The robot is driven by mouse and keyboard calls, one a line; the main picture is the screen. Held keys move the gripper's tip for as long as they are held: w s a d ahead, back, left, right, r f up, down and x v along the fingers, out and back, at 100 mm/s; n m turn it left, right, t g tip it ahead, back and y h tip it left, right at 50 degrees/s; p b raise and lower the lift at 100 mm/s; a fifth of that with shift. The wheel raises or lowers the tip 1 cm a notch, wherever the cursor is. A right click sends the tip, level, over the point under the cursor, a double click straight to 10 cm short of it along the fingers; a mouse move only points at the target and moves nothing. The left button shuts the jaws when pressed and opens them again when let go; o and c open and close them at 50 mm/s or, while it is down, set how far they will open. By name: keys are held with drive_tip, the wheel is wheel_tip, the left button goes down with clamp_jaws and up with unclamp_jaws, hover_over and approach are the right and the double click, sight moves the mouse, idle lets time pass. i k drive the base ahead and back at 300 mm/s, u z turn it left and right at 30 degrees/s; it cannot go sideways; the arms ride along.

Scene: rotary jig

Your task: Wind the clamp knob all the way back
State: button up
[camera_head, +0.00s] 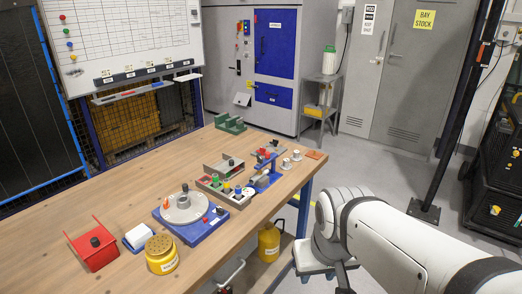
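The rotary jig has a blue base (208,232) on the wooden bench, carrying a round grey turntable (178,213). A dark-topped post (185,188) stands on the turntable, with an orange piece (166,203) at its left edge. A small red knob (205,220) and a dark knob (220,210) sit on the right of the base. I cannot tell which of these is the clamp knob, or how far it is wound. My white arm reaches in from the lower right, off the bench's right side. Its gripper fingers do not show.
A red bracket (91,252), a white-and-blue block (138,238) and a yellow tin (161,257) stand left of the jig. A tray of coloured parts (212,191), a blue stand (273,172) and a green block (230,123) lie behind. The bench's left side is clear.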

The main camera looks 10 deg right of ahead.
sight(260, 160)
drive_tip(key=k, duration=0.75)
drive_tip(key=u, duration=0.15)
drive_tip(key=i, duration=0.95)
drive_tip(key=z, duration=0.15)
drive_tip(key=k, duration=0.6)
drive_tip(key=z, duration=0.3)
drive_tip(key=i, duration=1.4)
drive_tip(key=z, duration=0.4)
